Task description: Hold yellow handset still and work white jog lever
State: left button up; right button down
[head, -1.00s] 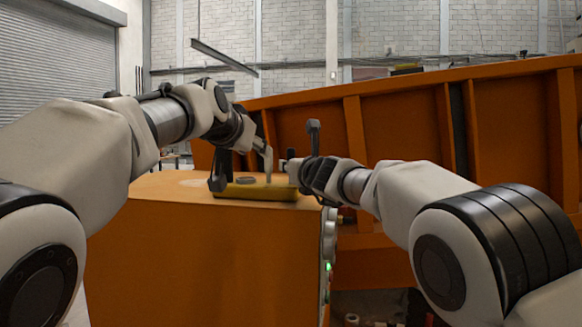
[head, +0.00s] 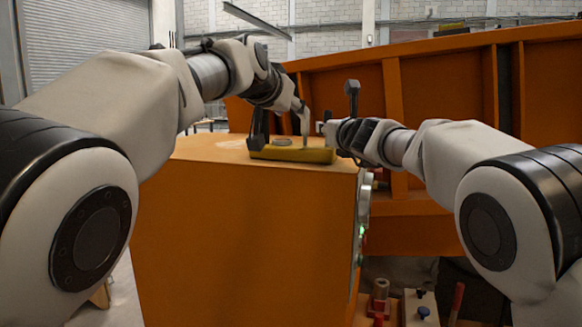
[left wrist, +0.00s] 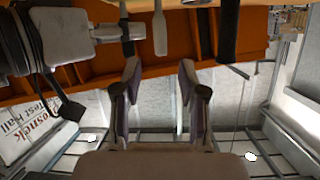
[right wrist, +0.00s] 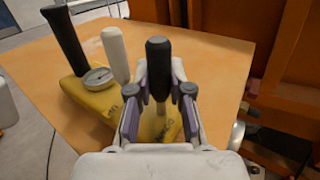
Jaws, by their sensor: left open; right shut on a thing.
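The yellow handset (head: 292,154) lies on top of an orange cabinet (head: 260,230). In the right wrist view the handset (right wrist: 92,97) carries a round dial (right wrist: 98,77), a white jog lever (right wrist: 115,52) and black posts. My right gripper (right wrist: 158,92) is shut on the near black post (right wrist: 158,55). My left gripper (head: 294,104) is open above the handset by the white lever (head: 304,124). In the left wrist view, its fingers (left wrist: 158,68) stand apart and empty, with the white lever (left wrist: 160,32) beyond and between them. Contact with the lever is not visible.
A black post (head: 258,130) stands at the handset's left end, close to my left gripper. A large tilted orange bed (head: 440,100) rises behind and right. Controls with a green light (head: 361,231) line the cabinet's right side. The cabinet top left of the handset is clear.

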pick_arm(q)
grip_shut()
notch_tip(320, 180, down, 6)
jog(key=s+d+m+g+h, duration=0.1)
jog(key=s+d+m+h, duration=0.1)
jog(key=d+m+h, duration=0.3)
jog(key=s+a+r+n+t, duration=0.1)
jog(key=a+n+t, duration=0.1)
jog(key=a, duration=0.3)
jog(key=s+a+r+n+t+y, duration=0.1)
jog(key=s+a+n, duration=0.1)
jog(key=a, duration=0.2)
jog(key=shift+s+a+n+t, duration=0.2)
jog(key=shift+a+n+t, duration=0.1)
jog(key=shift+a+t, duration=0.1)
